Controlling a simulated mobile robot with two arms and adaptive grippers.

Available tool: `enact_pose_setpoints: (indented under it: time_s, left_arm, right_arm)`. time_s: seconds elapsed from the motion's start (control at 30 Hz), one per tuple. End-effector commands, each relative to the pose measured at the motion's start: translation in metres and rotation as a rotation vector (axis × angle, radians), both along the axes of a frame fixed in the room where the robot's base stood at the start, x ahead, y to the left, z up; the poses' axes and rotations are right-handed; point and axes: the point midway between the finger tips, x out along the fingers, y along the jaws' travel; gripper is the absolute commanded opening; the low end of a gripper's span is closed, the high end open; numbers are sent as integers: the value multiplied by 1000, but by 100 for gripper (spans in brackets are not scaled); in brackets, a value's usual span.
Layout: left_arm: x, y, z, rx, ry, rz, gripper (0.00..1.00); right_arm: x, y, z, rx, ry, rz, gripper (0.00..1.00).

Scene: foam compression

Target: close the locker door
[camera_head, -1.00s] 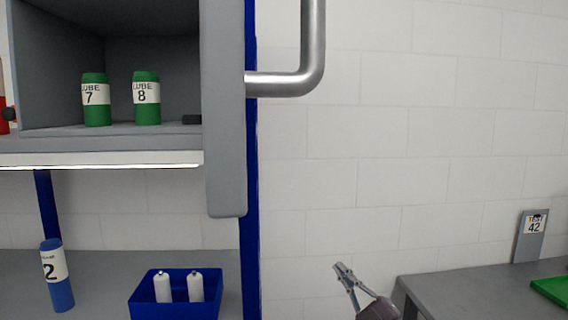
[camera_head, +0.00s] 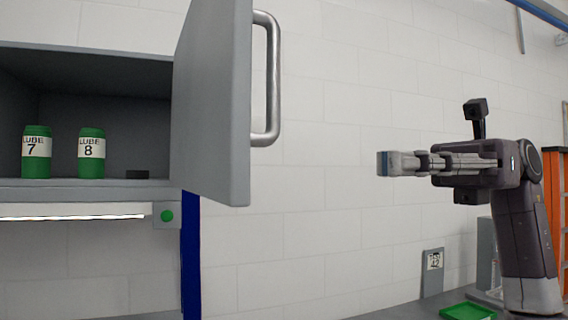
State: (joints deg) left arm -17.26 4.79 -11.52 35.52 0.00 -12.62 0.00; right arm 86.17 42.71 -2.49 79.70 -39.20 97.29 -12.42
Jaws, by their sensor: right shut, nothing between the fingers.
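The grey locker door (camera_head: 212,104) stands open at the right side of the locker (camera_head: 88,58), swung out toward me. Its silver bar handle (camera_head: 273,82) is on the door's right-hand face. My right gripper (camera_head: 384,163) is raised to the right of the door, shut and empty, pointing left. It is clear of the handle. My left gripper is out of view.
A lower bench on the right holds a green tray (camera_head: 467,311) and a grey plate labelled 42 (camera_head: 432,272). An orange ladder (camera_head: 553,215) stands at the far right. A blue post (camera_head: 190,255) is below the door. Free space lies between door and gripper.

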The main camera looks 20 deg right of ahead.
Motion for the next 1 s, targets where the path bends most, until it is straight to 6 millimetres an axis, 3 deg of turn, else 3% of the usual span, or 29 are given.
enact_pose_setpoints:
  time_s: [0.17, 0.6, 0.8, 1.0]
  left_arm:
    - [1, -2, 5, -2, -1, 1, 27]
    - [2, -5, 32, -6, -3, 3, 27]
    - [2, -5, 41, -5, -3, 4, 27]
    - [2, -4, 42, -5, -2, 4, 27]
  right_arm:
    - [-3, 23, 1, 0, 0, 4, 0]
    - [-16, 108, 3, 1, 4, 6, 0]
    - [-19, 129, 2, 3, 6, 4, 0]
    - [-20, 135, 0, 4, 5, 3, 0]
